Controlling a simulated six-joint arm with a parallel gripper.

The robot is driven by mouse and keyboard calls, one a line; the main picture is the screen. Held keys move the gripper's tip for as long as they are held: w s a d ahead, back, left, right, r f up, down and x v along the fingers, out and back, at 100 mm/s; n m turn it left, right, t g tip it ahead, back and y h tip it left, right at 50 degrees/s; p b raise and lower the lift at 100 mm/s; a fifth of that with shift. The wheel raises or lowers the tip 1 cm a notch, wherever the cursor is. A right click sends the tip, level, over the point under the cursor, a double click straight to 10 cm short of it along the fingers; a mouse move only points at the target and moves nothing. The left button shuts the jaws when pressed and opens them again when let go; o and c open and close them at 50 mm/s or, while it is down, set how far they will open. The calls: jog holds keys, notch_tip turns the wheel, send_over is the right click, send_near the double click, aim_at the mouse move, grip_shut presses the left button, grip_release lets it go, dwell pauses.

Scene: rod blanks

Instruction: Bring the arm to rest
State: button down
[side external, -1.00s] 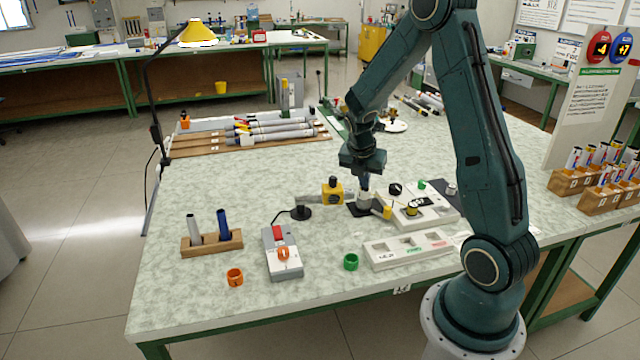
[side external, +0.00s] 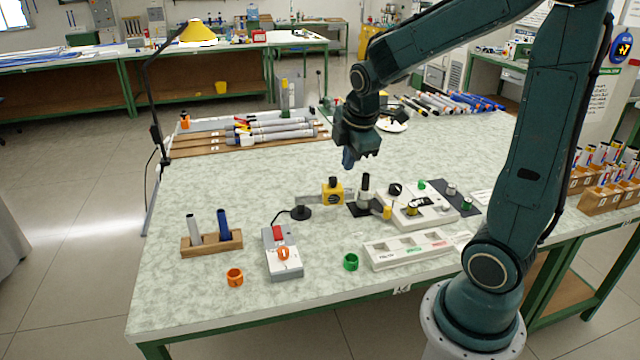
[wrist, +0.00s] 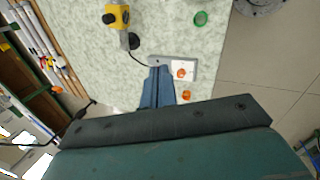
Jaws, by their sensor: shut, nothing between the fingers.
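My gripper (side external: 348,160) hangs above the table (side external: 190,300) in the side external view, higher than and behind the black rod holder with a grey-and-black rod blank (side external: 365,186) standing in it. In the wrist view the fingers of my gripper (wrist: 158,88) are together with nothing between them. No object touches the gripper.
A yellow block device (side external: 333,190), a grey control box (side external: 282,253), a wooden stand (side external: 212,243) with two rods, a white tray (side external: 408,249), orange ring (side external: 235,277) and green ring (side external: 351,262) are on the table. A lamp (side external: 197,33) rises at the left.

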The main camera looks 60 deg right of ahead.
jog(key=s+a+r+m+t+y, duration=0.1)
jog(key=s+a+r+m, duration=0.2)
jog(key=s+a+m, duration=0.2)
jog(key=s+a+r+m+t+y, duration=0.1)
jog(key=s+a+r+m, duration=0.3)
jog(key=s+a, duration=0.4)
jog(key=shift+s+a+m+t+y, duration=0.25)
jog(key=shift+a+m+y, duration=0.25)
jog(key=shift+a+m, duration=0.35)
